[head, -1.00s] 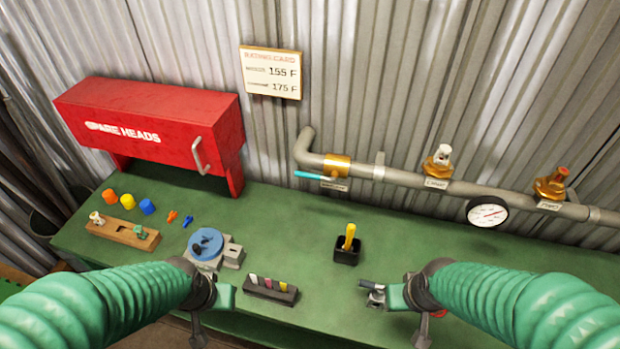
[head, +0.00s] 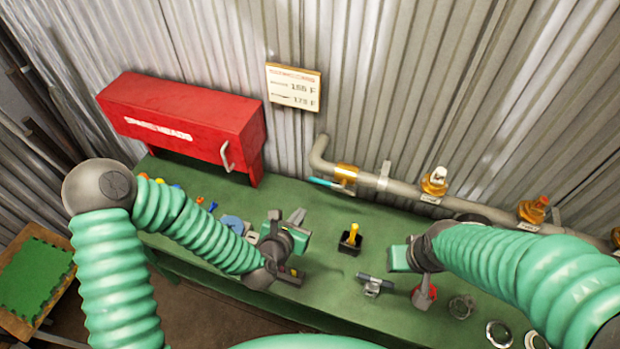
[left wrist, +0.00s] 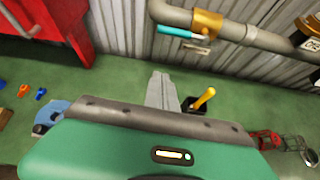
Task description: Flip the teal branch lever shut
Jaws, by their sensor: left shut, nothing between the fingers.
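The teal branch lever (head: 325,183) sticks out to the left from a brass valve (head: 346,172) on the grey wall pipe. In the left wrist view the lever (left wrist: 178,32) lies level below the pipe elbow, with a small tag under the valve (left wrist: 207,22). My left gripper (head: 298,216) is shut and empty over the bench, in front of the lever and apart from it. Its closed fingers (left wrist: 161,90) point toward the wall, below and slightly left of the lever in the left wrist view. My right gripper (head: 398,258) is over the bench at the right; its fingers are hidden.
A red cabinet (head: 185,120) stands on the green bench (head: 325,235) at the left. A black cup with a yellow-handled tool (head: 351,238) stands near my left gripper. Two more brass valves (head: 434,183) (head: 532,211) sit farther right on the pipe. A card (head: 294,88) hangs above.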

